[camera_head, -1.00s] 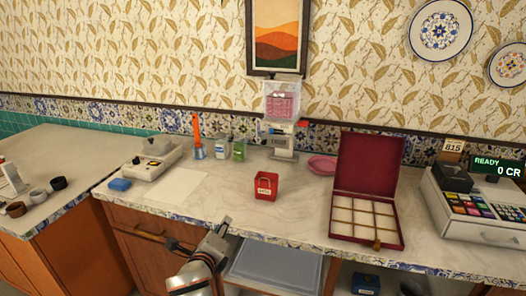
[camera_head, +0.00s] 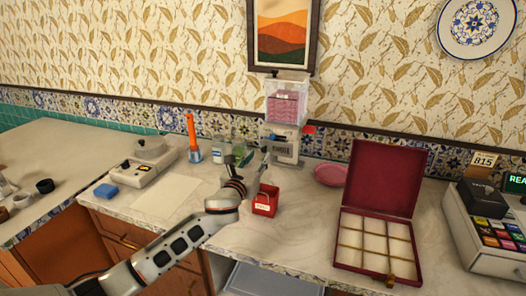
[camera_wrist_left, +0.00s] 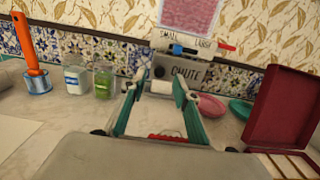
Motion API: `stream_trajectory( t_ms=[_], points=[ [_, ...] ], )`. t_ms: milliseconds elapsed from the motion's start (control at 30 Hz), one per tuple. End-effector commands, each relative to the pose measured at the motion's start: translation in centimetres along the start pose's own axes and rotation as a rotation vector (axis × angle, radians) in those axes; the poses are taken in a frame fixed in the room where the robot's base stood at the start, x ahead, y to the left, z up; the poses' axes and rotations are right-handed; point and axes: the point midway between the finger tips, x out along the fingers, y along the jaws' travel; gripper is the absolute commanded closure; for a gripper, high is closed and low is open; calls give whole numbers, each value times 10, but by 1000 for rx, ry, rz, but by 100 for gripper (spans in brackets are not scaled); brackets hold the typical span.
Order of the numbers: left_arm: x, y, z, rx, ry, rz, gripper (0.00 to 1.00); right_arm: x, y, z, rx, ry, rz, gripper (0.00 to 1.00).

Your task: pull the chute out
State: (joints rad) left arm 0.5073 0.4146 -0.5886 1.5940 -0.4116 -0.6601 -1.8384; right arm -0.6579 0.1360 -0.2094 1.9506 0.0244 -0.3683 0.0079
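The dispenser (camera_head: 287,105) stands against the back wall, with a clear bin of pink items on top. In the left wrist view its grey front (camera_wrist_left: 188,72) is labelled CHUTE. A short pale piece (camera_wrist_left: 161,87), apparently the chute, shows at the lower front of it. My left gripper (camera_head: 252,157) is raised over the counter in front of the dispenser. In the left wrist view its two fingers (camera_wrist_left: 157,90) are apart, with the pale piece showing between them; I cannot tell whether they touch it. My right gripper is not in view.
A red box (camera_head: 265,201) stands just under my left gripper. Jars (camera_wrist_left: 76,79) and an orange-handled tool (camera_head: 192,135) are left of the dispenser. A pink dish (camera_head: 330,175) and an open maroon case (camera_head: 383,190) are to the right.

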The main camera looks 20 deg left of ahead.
Motion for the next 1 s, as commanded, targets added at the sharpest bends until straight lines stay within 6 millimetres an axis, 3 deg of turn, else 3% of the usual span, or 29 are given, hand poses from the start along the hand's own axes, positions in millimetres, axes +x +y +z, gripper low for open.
stream_trajectory(
  t_ms=[300, 700, 733, 833, 1000],
  points=[
    [40, 0, 0, -1, 0, 1, 69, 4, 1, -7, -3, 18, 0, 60],
    [47, 0, 0, -2, 1, 0, 69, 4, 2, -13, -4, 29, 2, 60],
    [47, 0, 0, -2, 1, 1, 72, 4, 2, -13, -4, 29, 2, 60],
    [47, 0, 0, -2, 1, 1, 98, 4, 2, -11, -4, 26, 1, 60],
    [47, 0, 0, -2, 1, 1, 100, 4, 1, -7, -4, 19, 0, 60]
  ],
)
